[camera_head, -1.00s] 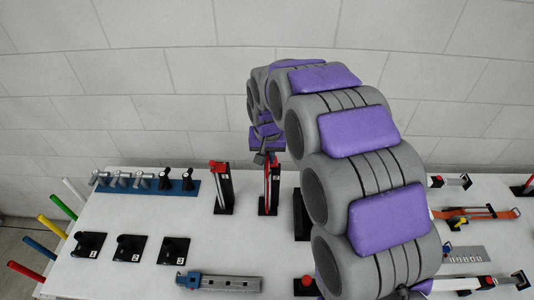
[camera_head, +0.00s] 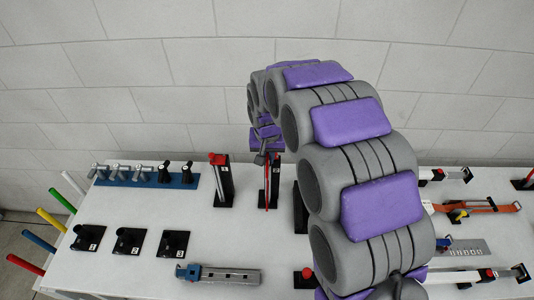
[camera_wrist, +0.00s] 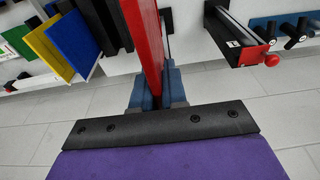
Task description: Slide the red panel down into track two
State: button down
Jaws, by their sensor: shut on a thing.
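The red panel (camera_wrist: 143,38) is a thin upright strip in the wrist view, its lower end between the blue fingers of my gripper (camera_wrist: 157,92). My gripper is shut on it. In the head view the panel (camera_head: 267,190) shows as a narrow red line beneath my gripper (camera_head: 265,153), along the black upright track two (camera_head: 275,188), marked 2. How far the panel sits inside the track cannot be told. My arm hides the space just to the right.
Another black track with a red top (camera_head: 221,182) stands left of track two. A blue rail with several handles (camera_head: 150,176) lies at the back left. Black numbered bases (camera_head: 130,241) and a grey-blue clamp (camera_head: 218,274) are nearer. Bare white table lies between them.

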jog(key=shift+f+b, duration=2.2)
jog(key=shift+f, duration=6.25)
jog(key=c, duration=1.1)
grip_release()
jog(key=r, duration=0.5)
jog(key=s+r, duration=0.1)
jog(key=r, duration=0.4)
jog(key=s+r, duration=0.1)
jog(key=r, duration=0.5)
jog(key=shift+s+r, duration=0.1)
jog(key=shift+s, duration=0.05)
jog(key=shift+s+r, duration=0.2)
jog(key=shift+r, duration=0.15)
jog(key=s+d+g+b, duration=0.1)
jog(key=s+d+b, duration=0.1)
jog(key=s+d, duration=0.55)
jog(key=s+d+g+b, duration=0.1)
jog(key=s+d+b, duration=0.25)
jog(key=s, duration=0.65)
jog(key=s+d+f+b, duration=0.1)
jog(key=s+d+f, duration=0.1)
jog(key=s, duration=0.6)
jog(key=s+d+f+g+b, duration=0.1)
jog(key=s+d+f, duration=0.1)
jog(key=s, duration=0.7)
jog(key=shift+s+d+g, duration=0.2)
jog(key=shift+s+g, duration=0.05)
jog(key=shift+g, duration=0.05)
